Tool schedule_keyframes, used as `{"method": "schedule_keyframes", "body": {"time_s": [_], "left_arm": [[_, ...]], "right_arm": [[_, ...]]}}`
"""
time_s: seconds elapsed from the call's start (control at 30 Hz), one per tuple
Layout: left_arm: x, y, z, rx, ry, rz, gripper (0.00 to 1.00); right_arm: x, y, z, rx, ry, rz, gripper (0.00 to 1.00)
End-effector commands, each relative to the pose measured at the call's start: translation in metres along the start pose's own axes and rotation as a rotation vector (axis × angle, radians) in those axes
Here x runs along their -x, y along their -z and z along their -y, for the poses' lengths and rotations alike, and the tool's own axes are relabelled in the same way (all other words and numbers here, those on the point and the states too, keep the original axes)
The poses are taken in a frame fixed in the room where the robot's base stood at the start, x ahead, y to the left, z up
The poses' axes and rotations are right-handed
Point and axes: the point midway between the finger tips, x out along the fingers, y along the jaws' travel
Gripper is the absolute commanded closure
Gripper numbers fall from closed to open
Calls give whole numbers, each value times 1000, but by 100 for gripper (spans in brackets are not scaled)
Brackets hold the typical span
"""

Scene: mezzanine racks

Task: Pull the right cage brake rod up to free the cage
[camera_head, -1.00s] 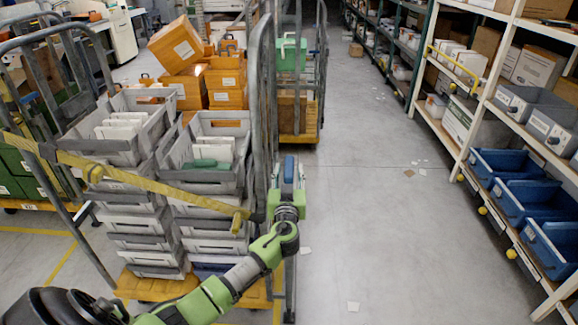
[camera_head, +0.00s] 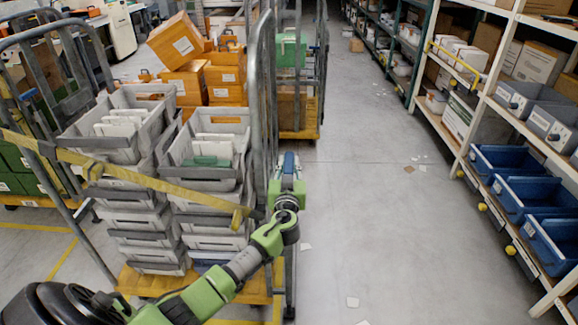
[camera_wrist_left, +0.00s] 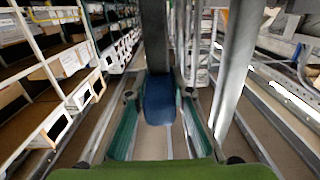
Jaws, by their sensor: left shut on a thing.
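The right cage (camera_head: 264,75) has grey tube sides and a yellow base (camera_head: 150,284), and carries stacked grey crates. A blue handle (camera_head: 291,161) stands at the cage's right side. In the left wrist view the blue handle (camera_wrist_left: 158,100) sits on a grey rod (camera_wrist_left: 153,38). My left gripper (camera_head: 288,165) is shut on the blue handle, with its green fingers (camera_wrist_left: 158,112) on either side of it. The lower part of the rod is hidden behind my gripper and arm in the head view. My right gripper is not in view.
A yellow strap (camera_head: 150,182) crosses the front of the cage. Another cage (camera_head: 292,60) with a green crate stands behind. Racks with blue bins (camera_head: 525,196) line the right side. The aisle floor (camera_head: 380,220) between is clear apart from paper scraps.

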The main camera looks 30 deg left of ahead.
Motion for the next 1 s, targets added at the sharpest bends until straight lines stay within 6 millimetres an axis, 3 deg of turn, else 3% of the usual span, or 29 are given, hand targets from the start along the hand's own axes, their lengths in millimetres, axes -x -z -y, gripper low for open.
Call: {"method": "schedule_keyframes", "body": {"time_s": [0.03, 0.23, 0.57, 0.6, 0.67, 1.0], "left_arm": [[-2, 25, 0, 8, -1, -23, 100], [-2, 56, 0, 4, 0, -29, 100], [-3, 61, 1, 1, -1, -32, 100], [-3, 61, 1, 1, -1, -33, 74], [-3, 60, 1, 1, -1, -32, 62], [-1, 54, 0, 1, -1, -21, 62]], "right_arm": [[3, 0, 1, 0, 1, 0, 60], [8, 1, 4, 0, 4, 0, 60], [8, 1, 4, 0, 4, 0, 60], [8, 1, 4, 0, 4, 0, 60], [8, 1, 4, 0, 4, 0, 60], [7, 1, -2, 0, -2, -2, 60]]}}
